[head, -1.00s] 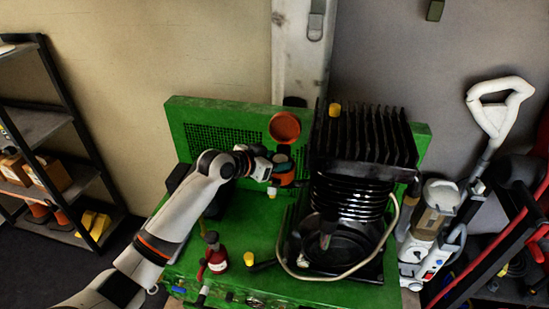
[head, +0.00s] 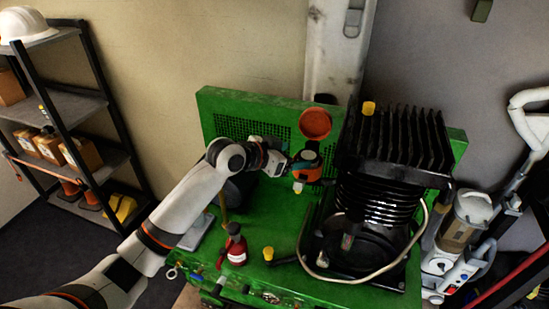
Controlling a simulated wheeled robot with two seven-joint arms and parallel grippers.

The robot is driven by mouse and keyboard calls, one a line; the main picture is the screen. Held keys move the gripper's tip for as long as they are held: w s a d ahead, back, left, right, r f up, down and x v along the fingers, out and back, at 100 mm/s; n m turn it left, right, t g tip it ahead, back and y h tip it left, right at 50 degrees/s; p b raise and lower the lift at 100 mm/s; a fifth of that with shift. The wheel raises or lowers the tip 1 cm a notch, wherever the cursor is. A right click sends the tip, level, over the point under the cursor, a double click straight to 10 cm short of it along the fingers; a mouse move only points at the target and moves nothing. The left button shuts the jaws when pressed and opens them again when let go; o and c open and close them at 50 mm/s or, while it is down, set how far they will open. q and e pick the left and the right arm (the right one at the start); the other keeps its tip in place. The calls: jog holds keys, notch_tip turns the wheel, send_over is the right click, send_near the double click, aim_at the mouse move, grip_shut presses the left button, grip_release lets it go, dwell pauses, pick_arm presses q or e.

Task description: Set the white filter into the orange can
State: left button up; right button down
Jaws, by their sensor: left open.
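A small pale piece (head: 298,187) shows just below the can. My right gripper is not in view.
The green bench (head: 285,213) carries the black finned compressor (head: 385,165), with a pale hose looping in front. A red bottle (head: 235,246) and a yellow-capped black piece (head: 268,254) are near the front. A shelf (head: 60,100) stands left; a vacuum-like machine (head: 465,222) stands right.

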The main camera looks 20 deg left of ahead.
pick_arm(q)
jog(key=b+v, duration=0.1)
jog(key=v, duration=0.6)
jog(key=shift+s, duration=0.2)
jog(key=shift+a+r, duration=0.1)
